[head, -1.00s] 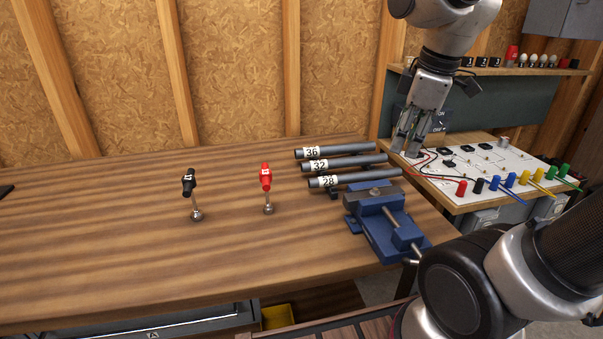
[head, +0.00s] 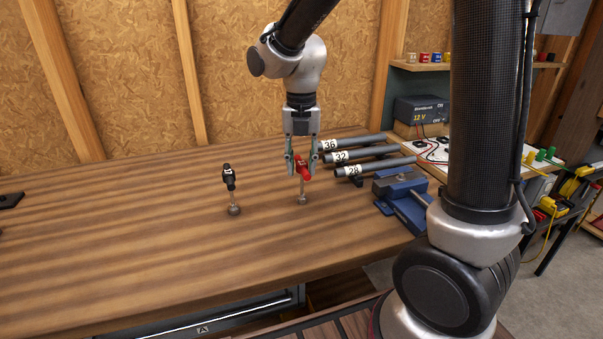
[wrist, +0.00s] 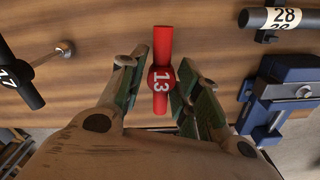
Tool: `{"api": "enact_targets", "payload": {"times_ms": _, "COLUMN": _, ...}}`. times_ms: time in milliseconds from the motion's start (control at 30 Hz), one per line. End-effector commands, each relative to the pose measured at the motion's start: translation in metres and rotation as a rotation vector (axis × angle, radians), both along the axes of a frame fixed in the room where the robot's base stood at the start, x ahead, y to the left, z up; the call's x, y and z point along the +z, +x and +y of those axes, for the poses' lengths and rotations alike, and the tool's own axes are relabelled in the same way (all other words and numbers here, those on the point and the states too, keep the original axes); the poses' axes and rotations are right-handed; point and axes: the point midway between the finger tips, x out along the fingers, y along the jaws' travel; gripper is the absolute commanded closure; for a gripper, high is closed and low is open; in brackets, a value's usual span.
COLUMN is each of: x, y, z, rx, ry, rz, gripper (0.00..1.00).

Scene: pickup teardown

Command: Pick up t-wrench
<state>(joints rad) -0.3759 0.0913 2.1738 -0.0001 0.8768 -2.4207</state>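The red T-wrench (head: 303,169), marked 13 in the wrist view (wrist: 163,75), stands upright on the wooden bench. A black T-wrench (head: 229,181) stands to its left; its handle also shows at the left edge of the wrist view (wrist: 20,74). My gripper (head: 302,171) is open and points down over the red wrench. Its fingers stand on either side of the red handle, with a gap visible on both sides in the wrist view. The red wrench's shaft is hidden beneath its handle in the wrist view.
Several grey tubes labelled 36, 32 and 28 (head: 375,166) lie just right of the red wrench. A blue vise (head: 405,196) sits at the bench's right edge. A 12 V power supply (head: 420,110) stands behind. The bench's left side is mostly clear.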

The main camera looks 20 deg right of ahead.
Motion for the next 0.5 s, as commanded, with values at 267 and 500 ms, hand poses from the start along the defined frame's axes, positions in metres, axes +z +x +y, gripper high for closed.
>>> {"api": "enact_targets", "payload": {"times_ms": 267, "x": -0.039, "y": -0.001, "z": -0.001, "rx": -0.002, "ry": -0.002, "rz": 0.004, "gripper": 0.67}}
{"api": "enact_targets", "payload": {"times_ms": 500, "x": -0.062, "y": -0.001, "z": 0.0, "rx": -0.002, "ry": -0.001, "rz": 0.001, "gripper": 0.67}}
